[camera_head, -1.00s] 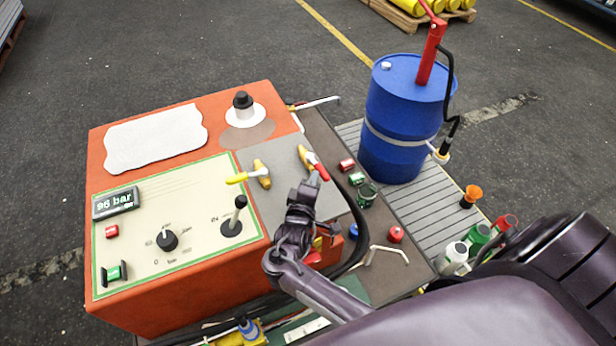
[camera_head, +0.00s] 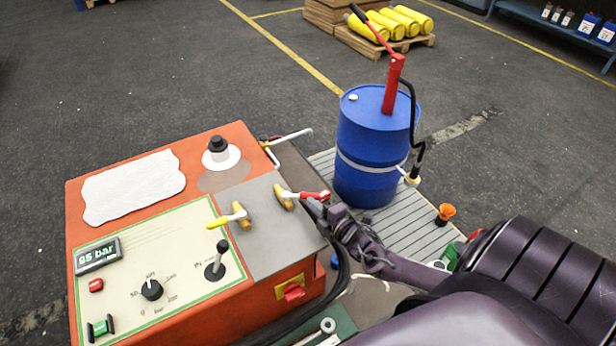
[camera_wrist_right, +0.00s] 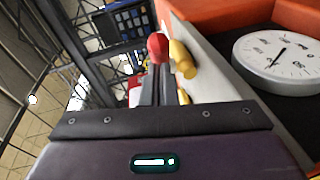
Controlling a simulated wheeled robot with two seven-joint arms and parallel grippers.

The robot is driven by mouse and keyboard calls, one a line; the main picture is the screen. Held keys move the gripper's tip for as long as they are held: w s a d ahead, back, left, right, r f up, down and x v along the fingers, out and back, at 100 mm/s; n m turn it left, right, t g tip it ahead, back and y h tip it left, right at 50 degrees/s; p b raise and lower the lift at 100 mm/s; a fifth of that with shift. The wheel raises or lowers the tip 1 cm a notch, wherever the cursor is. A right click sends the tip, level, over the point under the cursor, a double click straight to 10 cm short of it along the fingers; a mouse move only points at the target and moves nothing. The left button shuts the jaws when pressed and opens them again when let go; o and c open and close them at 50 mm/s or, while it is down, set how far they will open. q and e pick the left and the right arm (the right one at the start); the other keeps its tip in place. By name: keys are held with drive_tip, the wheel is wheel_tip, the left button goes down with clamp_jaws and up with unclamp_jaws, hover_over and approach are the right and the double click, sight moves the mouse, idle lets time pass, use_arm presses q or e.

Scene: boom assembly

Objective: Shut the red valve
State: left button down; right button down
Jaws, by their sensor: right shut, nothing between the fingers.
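The red valve (camera_head: 318,195) has a brass body and a red-tipped lever on the grey plate of the orange console. Its lever points right, over the plate's edge. My right gripper (camera_head: 318,207) is at the lever's outer end, on its near side. In the right wrist view the red lever tip (camera_wrist_right: 157,46) shows just beyond my shut, empty fingers (camera_wrist_right: 158,84), with a yellow-brass part beside it. I cannot tell whether fingers and lever touch. My left gripper is not in view.
A second valve with a yellow lever (camera_head: 228,218) sits left of the red one. A red switch (camera_head: 292,292) is on the console's side. A blue drum (camera_head: 372,150) with a red hand pump stands behind my right arm. The display (camera_head: 97,255) reads 95 bar.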

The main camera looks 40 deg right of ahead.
drive_tip(key=w+d+n+g+y+b, duration=0.2)
drive_tip(key=w+d+n+y+b, duration=0.2)
drive_tip(key=y+b, duration=0.4)
drive_tip(key=d+n+b, duration=0.1)
drive_tip(key=n+b, duration=0.1)
drive_tip(key=b, duration=0.2)
drive_tip(key=shift+w+g, duration=0.2)
drive_tip(key=shift+g, duration=0.1)
drive_tip(key=shift+w+d+r, duration=0.1)
drive_tip(key=shift+r, duration=0.1)
